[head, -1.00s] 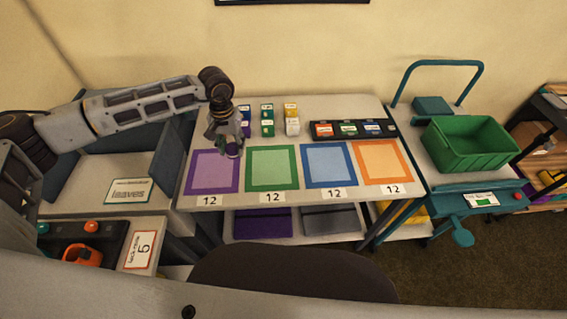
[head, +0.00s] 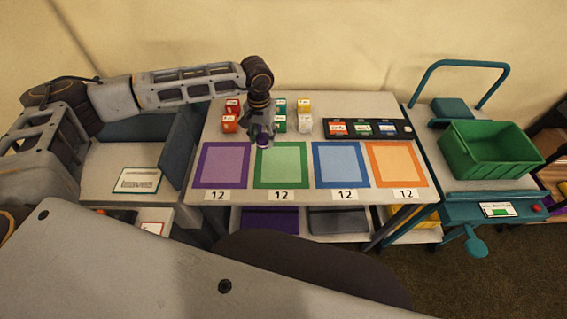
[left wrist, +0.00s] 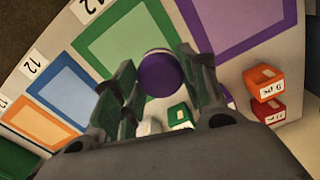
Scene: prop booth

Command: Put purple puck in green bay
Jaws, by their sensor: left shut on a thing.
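The purple puck (head: 263,142) is held in my left gripper (head: 262,133), which points down near the back left edge of the green bay (head: 281,165). In the left wrist view the round puck (left wrist: 160,74) sits between the two fingers (left wrist: 160,85), and the green bay (left wrist: 122,38) lies beyond it. The green bay is a pale green square with a darker green border, and nothing shows lying on it. How high the puck is above the table is hard to tell. My right gripper is in neither view.
The purple bay (head: 221,165) is left of the green one; the blue bay (head: 341,165) and orange bay (head: 397,165) are to its right. Small red (head: 230,124), green and yellow-and-white boxes stand behind. A dark tray (head: 395,129) and green bin (head: 487,165) are further right.

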